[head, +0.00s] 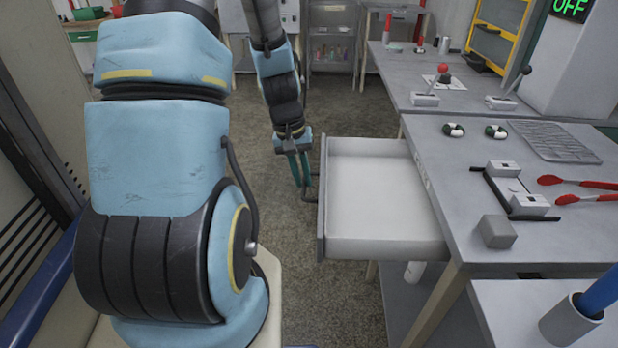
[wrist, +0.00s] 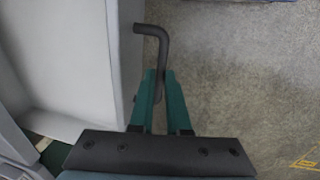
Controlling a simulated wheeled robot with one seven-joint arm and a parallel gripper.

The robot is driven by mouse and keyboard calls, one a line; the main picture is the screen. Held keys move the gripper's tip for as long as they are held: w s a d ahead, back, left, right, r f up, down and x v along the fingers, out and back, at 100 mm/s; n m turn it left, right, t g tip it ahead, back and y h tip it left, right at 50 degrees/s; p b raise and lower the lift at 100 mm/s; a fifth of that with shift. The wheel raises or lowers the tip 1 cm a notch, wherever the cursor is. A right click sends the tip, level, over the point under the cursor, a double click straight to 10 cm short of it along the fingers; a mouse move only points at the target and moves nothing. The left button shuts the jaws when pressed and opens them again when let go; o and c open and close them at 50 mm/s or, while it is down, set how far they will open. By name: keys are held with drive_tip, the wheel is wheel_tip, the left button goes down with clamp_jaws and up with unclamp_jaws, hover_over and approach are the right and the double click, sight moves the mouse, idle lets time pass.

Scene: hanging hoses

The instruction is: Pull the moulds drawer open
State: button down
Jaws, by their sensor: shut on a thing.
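The drawer (head: 375,195) is pulled well out from under the grey table; its white inside looks empty. Its front panel (head: 322,200) faces left toward my gripper (head: 304,178). In the wrist view, a dark bar handle (wrist: 152,30) stands out from the drawer front. My gripper (wrist: 157,88) has its green fingers shut on the handle, which runs down between them. The drawer's wall and inside (wrist: 70,60) fill the left of the wrist view. Any label on the drawer is not readable.
The grey table (head: 455,160) carries a grey cube (head: 495,231), a black-railed fixture (head: 515,190), red-handled tongs (head: 580,190) and a wire rack (head: 555,140). A blue item in a grey cup (head: 572,318) stands front right. Bare floor (head: 275,200) lies left of the drawer.

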drive_tip(key=c, duration=0.9)
unclamp_jaws()
drive_tip(key=shift+r, duration=0.1)
drive_tip(key=r, duration=0.3)
drive_tip(key=a+r, duration=0.1)
drive_tip(key=r, duration=0.3)
drive_tip(key=a+r, duration=0.1)
drive_tip(key=r, duration=0.2)
drive_tip(key=shift+w+r, duration=0.15)
drive_tip(key=shift+r, duration=0.1)
drive_tip(key=shift+t+y, duration=0.9)
drive_tip(key=s+a, duration=0.2)
drive_tip(key=s+a+r, duration=0.1)
drive_tip(key=s+a, duration=0.3)
drive_tip(key=a, duration=0.1)
drive_tip(key=shift+s+r, duration=0.3)
drive_tip(key=shift+s, duration=0.1)
